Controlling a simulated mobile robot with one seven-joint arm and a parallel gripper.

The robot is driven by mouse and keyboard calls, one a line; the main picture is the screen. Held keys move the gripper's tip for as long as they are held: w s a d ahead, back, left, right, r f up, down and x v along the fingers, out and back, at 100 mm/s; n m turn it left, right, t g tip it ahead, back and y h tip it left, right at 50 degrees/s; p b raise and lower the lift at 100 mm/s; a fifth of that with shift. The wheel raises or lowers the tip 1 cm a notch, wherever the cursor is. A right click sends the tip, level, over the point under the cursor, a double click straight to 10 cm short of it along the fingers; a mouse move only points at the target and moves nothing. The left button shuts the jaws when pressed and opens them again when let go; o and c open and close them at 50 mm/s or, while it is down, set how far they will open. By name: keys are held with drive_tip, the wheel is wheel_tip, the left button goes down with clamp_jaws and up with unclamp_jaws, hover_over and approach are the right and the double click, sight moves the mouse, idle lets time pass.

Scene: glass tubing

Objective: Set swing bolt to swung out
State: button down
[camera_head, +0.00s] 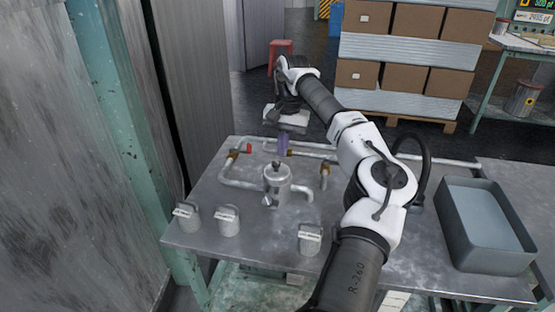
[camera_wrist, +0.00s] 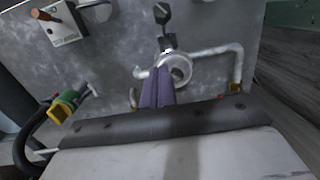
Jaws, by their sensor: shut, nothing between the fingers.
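A metal vessel (camera_head: 277,188) with a short side spout stands on the table among the pipes, with a small dark piece on its top. In the wrist view the round vessel (camera_wrist: 180,68) is just beyond my fingertips, and a dark knob on a stem (camera_wrist: 162,14) stands out past it. This may be the swing bolt; I cannot tell its position for sure. My gripper (camera_head: 283,150) is above the table's far part, behind the vessel, pointing down. Its purple fingers (camera_wrist: 160,78) are shut and empty, and hide part of the vessel's edge.
Pipes with brass fittings (camera_head: 232,155) run around the vessel, one with a red end. A grey bin (camera_head: 478,258) is at right. The wrist view shows a grey box (camera_wrist: 68,35) and a green-yellow fitting (camera_wrist: 65,105).

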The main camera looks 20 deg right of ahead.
drive_tip(key=s+a+f+p, duration=0.1)
drive_tip(key=s+a+f, duration=0.1)
drive_tip(key=f, duration=0.9)
drive_tip(key=shift+a+f, duration=0.15)
drive_tip(key=shift+a, duration=0.75)
drive_tip(key=shift+f, duration=0.15)
